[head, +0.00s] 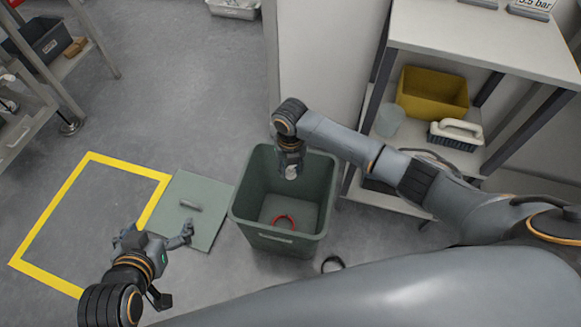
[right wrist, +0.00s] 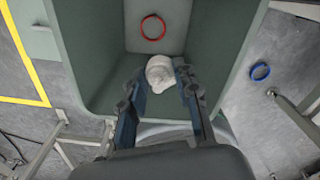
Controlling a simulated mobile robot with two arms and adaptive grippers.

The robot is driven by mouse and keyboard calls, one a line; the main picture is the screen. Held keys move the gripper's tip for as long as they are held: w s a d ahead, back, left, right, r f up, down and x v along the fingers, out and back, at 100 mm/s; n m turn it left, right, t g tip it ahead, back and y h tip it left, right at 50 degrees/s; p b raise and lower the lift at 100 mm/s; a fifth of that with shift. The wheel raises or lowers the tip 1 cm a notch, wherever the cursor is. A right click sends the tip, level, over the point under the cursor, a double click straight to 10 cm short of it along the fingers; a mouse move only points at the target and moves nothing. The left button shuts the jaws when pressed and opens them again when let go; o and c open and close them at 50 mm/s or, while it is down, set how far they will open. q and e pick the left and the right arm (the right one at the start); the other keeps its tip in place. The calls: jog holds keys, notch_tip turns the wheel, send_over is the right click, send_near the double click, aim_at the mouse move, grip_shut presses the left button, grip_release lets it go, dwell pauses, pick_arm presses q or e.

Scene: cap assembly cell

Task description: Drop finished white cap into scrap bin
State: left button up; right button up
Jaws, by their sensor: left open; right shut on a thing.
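The green scrap bin (head: 275,238) stands open on the floor in the middle of the head view. The white cap (right wrist: 160,71) is between the fingertips of my right gripper (right wrist: 160,88), which is shut on it. In the head view the cap (head: 291,172) shows just below my right gripper (head: 291,163), over the bin's opening near its back. The right wrist view looks down past the cap into the bin (right wrist: 90,60). My left gripper (head: 188,232) is open and empty, left of the bin, above the green lid.
A red ring (head: 284,221) lies in the bin. The flat green lid (head: 205,220) lies left of it, beside a yellow floor outline (head: 70,178). A dark ring (head: 333,264), blue in the wrist view, lies on the floor. A shelf unit (head: 490,40) stands right with a yellow bin (head: 432,95).

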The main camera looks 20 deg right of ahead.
aim_at(290, 167)
jog(key=o, duration=0.7)
jog(key=shift+o, duration=0.2)
notch_tip(290, 167, up, 12)
dwell(0.4)
